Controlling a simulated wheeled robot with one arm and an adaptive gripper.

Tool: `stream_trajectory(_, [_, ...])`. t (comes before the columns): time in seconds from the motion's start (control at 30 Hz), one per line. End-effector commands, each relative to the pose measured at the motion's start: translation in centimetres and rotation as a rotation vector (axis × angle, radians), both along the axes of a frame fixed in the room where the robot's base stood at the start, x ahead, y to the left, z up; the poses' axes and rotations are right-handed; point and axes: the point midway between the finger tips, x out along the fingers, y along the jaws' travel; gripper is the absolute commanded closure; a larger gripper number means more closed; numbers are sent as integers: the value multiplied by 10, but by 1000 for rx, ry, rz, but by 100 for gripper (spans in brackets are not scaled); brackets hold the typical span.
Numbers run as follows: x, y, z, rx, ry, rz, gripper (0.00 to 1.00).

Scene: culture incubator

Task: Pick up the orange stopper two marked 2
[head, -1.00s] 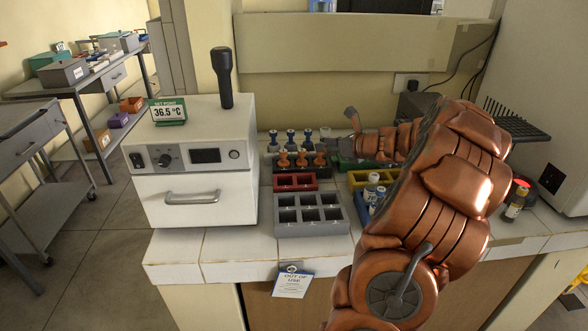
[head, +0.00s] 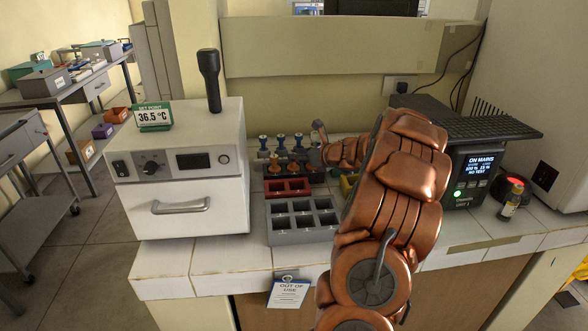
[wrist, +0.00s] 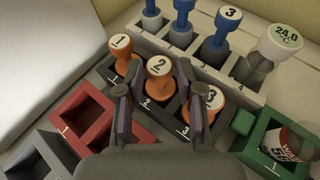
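The orange stopper two (wrist: 158,65), with a white cap marked 2, stands upright in the middle slot of a dark rack (wrist: 103,71). The orange stopper 1 (wrist: 121,45) stands left of it. The orange stopper 3 (wrist: 214,99) stands right of it, partly hidden by my right finger. My gripper (wrist: 155,82) is open, with one finger on each side of stopper two; contact cannot be told. In the head view, my gripper (head: 316,152) is beside the orange stoppers at the right, and my arm hides part of the rack.
A rear white rack (wrist: 171,50) holds blue stoppers and a white-capped piece marked 24.0. A red rack (wrist: 85,118) and a grey rack (head: 275,240) lie nearer the front. A green rack (wrist: 259,135) is at the right. The white incubator (head: 180,190) stands left.

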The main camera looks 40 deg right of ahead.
Motion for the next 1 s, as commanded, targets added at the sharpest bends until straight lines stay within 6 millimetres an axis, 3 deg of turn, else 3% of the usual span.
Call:
stream_trajectory(0.33, [7, 1, -4, 1, 1, 1, 63])
stream_trajectory(0.7, [7, 1, -4, 1, 1, 1, 100])
stream_trajectory(1.0, [7, 0, -1, 0, 1, 1, 100])
